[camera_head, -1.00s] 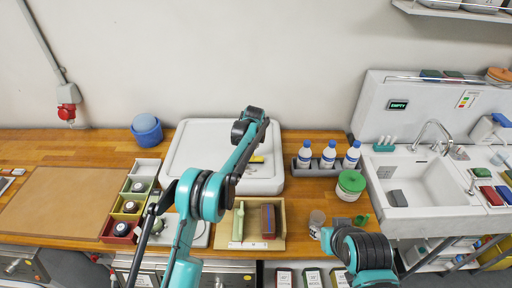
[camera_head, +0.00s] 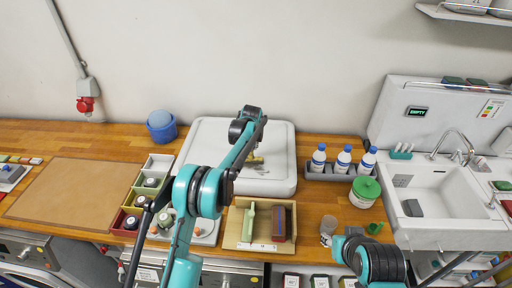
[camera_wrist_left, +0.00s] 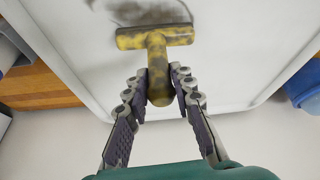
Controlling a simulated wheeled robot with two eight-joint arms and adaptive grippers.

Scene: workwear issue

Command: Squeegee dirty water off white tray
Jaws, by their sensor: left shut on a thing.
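A large white tray (camera_head: 205,140) with a raised rim lies flat at the back of the wooden worktop. My left gripper (camera_wrist_left: 160,75) is shut on the handle of a yellow squeegee (camera_wrist_left: 158,50), whose yellow parts are stained dark. Its crosswise head is over the tray, at or close to the surface; contact cannot be told. Dark dirty water (camera_wrist_left: 145,14) smears the tray just beyond the head. In the head view the squeegee (camera_head: 257,159) shows partly behind my left wrist, which hides the gripper. My right arm shows at the lower right; its gripper is out of view.
A blue tub (camera_head: 162,130) stands left of the tray, with coloured bins (camera_head: 133,200) before it. A wooden caddy (camera_head: 235,228) is in front. Bottles (camera_head: 343,158), a green-lidded jar (camera_head: 364,192) and a sink (camera_head: 440,190) are right. A brown mat (camera_head: 75,195) lies left.

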